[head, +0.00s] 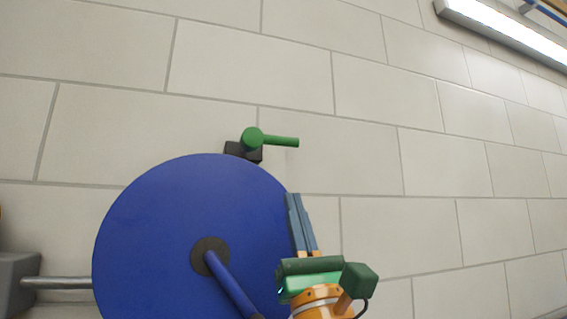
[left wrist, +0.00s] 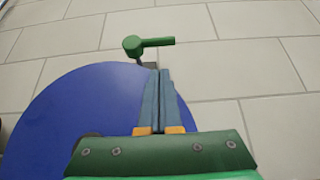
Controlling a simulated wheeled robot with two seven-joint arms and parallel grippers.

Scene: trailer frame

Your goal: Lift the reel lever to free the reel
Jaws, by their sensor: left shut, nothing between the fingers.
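The reel is a large blue disc (head: 150,220) with a dark hub and a blue rod at its middle; it also shows in the left wrist view (left wrist: 75,110). The reel lever (head: 280,141) is green, with a round knob end on a dark block above the reel's top edge, and its arm points right, about level. In the left wrist view the lever (left wrist: 158,42) is just above my fingertips. My left gripper (head: 293,196) is shut and empty, its fingers pointing up, below and right of the lever, apart from it. My right gripper is not in view.
A pale block wall (head: 370,160) stands behind the reel. A grey metal bar (head: 58,283) and grey block (head: 15,280) are at the lower left. A lit lamp (head: 505,30) is at the upper right. The space right of the lever is clear.

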